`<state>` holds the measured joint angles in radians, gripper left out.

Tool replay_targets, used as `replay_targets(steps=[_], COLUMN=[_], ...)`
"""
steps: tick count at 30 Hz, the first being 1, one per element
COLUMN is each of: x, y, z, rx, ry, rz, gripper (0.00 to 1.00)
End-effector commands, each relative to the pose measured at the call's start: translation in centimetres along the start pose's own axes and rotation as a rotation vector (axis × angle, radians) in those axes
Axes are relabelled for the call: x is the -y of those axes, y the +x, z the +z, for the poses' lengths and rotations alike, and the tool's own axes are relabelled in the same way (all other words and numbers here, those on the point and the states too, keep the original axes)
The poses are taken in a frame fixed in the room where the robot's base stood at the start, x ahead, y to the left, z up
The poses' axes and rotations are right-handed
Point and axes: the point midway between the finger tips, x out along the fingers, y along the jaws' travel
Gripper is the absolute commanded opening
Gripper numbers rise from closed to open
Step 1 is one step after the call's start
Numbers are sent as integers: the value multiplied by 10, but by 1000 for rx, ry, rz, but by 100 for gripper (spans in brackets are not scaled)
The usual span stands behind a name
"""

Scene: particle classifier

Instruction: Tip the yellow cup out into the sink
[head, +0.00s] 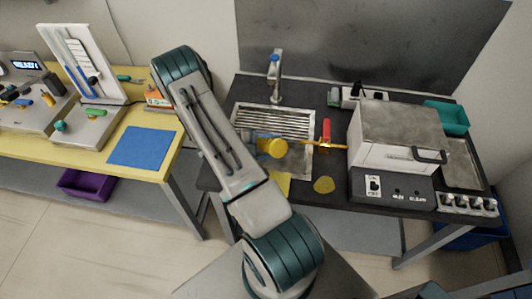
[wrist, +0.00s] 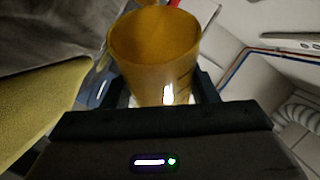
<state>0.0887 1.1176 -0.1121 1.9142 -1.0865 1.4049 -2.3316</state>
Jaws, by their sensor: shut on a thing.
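The yellow cup (head: 272,147) is over the sink (head: 297,160) in the head view, in front of the ridged drainer part. In the wrist view the yellow cup (wrist: 155,50) fills the upper middle, its round end towards the top. My gripper (wrist: 165,100) is shut on the cup, with dark fingers on both sides of it. In the head view my arm hides part of the sink's left side and most of the gripper. I cannot tell whether anything is left in the cup.
A faucet (head: 277,75) stands behind the sink. A red-handled thing (head: 326,132) stands at the sink's right edge. A white box with a grey lid (head: 398,135) is to the right. The yellow table (head: 60,150) is at left.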

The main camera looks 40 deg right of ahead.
Motion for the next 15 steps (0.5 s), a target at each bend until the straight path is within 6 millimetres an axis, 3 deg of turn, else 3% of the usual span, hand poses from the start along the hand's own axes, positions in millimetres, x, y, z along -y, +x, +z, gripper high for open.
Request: replay_targets(steps=[15], x=[3], y=[-1], z=[0], rx=[-21], ry=[-47], rz=[-21], gripper=[26])
